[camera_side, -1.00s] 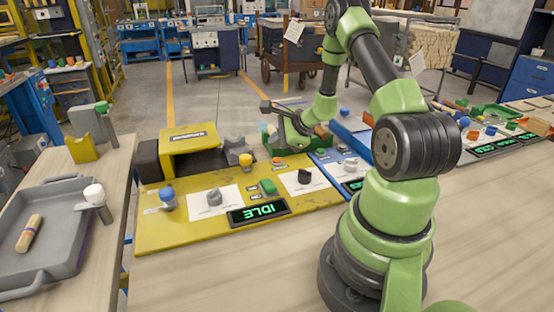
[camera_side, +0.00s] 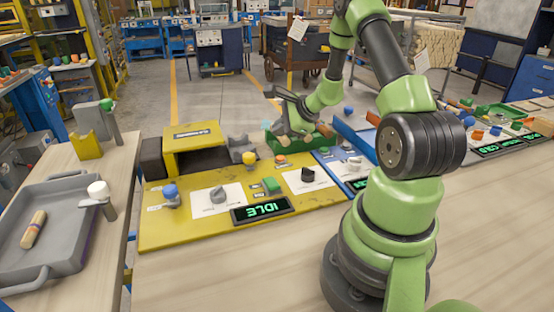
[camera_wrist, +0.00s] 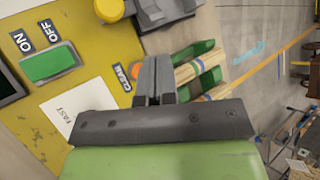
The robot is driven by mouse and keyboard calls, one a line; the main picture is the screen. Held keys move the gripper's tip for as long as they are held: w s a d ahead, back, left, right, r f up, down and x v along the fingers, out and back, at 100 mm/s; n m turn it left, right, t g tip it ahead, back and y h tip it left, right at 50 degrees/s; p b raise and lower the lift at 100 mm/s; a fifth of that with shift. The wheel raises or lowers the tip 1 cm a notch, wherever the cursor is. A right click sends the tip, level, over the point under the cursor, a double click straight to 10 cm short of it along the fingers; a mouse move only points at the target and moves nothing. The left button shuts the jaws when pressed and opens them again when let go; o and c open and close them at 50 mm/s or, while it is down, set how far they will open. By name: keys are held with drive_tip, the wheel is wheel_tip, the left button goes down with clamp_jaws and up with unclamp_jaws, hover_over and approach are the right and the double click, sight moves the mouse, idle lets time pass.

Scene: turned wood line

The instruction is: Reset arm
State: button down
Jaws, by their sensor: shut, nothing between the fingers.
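My gripper (camera_wrist: 157,66) is shut and empty in the wrist view, its two dark fingers side by side. In the side view it (camera_side: 284,118) hangs at the end of my arm, above and behind the yellow control panel (camera_side: 180,232). A green bin (camera_side: 284,147) stands below the gripper in the side view. How high the fingers are above these is hard to tell.
The panel has a display reading IDLE (camera_side: 262,209), a green switch (camera_wrist: 50,63), knobs and a yellow button (camera_side: 249,157). A grey tray (camera_side: 62,190) at left holds one wooden piece (camera_side: 33,229). A blue panel (camera_side: 352,181) adjoins. The front bench is clear.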

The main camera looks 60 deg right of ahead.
drive_tip(key=w+a+r+n+g+y, duration=0.1)
drive_tip(key=a+r+n+y, duration=0.4)
drive_tip(key=a+r+n, duration=0.95)
drive_tip(key=s+a+r+n+h, duration=0.1)
drive_tip(key=s+a+r+n, duration=0.2)
drive_tip(key=s+a, duration=0.3)
drive_tip(key=s+a+r+n+g+h, duration=0.1)
drive_tip(key=s+a+r+n, duration=0.3)
drive_tip(key=s, duration=0.5)
drive_tip(key=a+n, duration=0.2)
drive_tip(key=a, duration=0.1)
drive_tip(key=shift+s+a+r+h, duration=0.15)
drive_tip(key=shift+s+r+h, duration=0.05)
drive_tip(key=shift+s+h, duration=0.15)
